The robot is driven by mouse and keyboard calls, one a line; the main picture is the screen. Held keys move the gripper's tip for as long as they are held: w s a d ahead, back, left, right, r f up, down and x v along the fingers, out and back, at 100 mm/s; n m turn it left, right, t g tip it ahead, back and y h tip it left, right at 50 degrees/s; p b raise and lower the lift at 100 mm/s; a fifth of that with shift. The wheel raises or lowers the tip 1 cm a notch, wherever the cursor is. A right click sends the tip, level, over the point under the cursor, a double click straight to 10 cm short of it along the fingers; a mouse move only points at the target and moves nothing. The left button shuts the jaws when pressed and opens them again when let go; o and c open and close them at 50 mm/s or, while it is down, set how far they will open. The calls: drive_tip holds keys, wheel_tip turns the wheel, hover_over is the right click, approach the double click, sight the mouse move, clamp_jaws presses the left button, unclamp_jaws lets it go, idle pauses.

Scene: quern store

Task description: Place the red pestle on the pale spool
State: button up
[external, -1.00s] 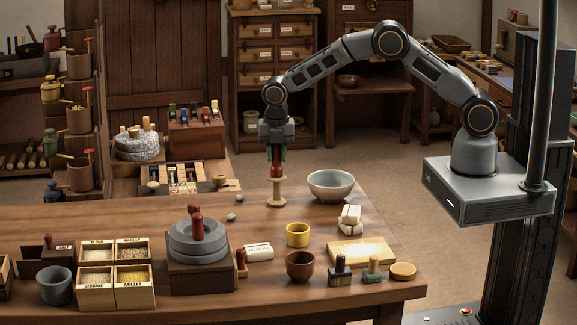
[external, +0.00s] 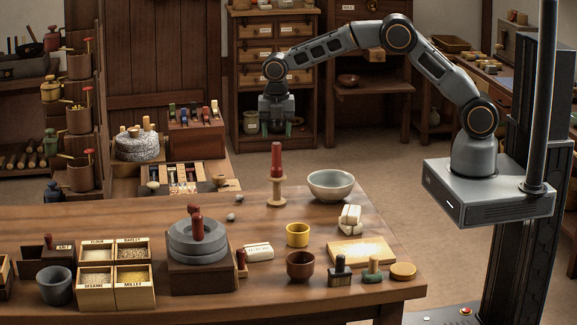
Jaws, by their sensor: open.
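The red pestle (external: 276,160) stands upright on top of the pale spool (external: 277,190). The spool stands upright on the wooden table, left of a pale bowl. My gripper (external: 276,130) is open and empty, a little above the pestle's top and apart from it. Its green-tipped fingers are spread. Another red-handled piece (external: 197,222) sits in the grey quern.
The pale bowl (external: 331,185) is close to the spool's right. The grey quern (external: 198,243), yellow cup (external: 298,235), brown cup (external: 300,266) and grain boxes (external: 115,275) stand nearer the front. The table left of the spool is mostly clear.

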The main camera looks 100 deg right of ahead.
wheel_tip(320, 180, up, 5)
drive_tip(key=shift+f, duration=0.1)
drive_tip(key=s+a+r+m+t, duration=0.2)
drive_tip(key=s+a+r+m, duration=0.5)
drive_tip(key=s+a+r, duration=0.4)
drive_tip(key=s+a+f+m, duration=0.1)
drive_tip(key=s+m, duration=0.2)
drive_tip(key=s, duration=0.3)
drive_tip(key=s+a+f+m+t, duration=0.1)
drive_tip(key=s+a+f+m, duration=0.1)
drive_tip(key=s, duration=0.3)
drive_tip(key=s+a+f+m+t, duration=0.1)
drive_tip(key=s+a+m, duration=0.1)
drive_tip(key=s+m, duration=0.2)
drive_tip(key=s, duration=0.2)
drive_tip(key=shift+s+a+f, duration=0.25)
drive_tip(key=shift+s+f, duration=0.1)
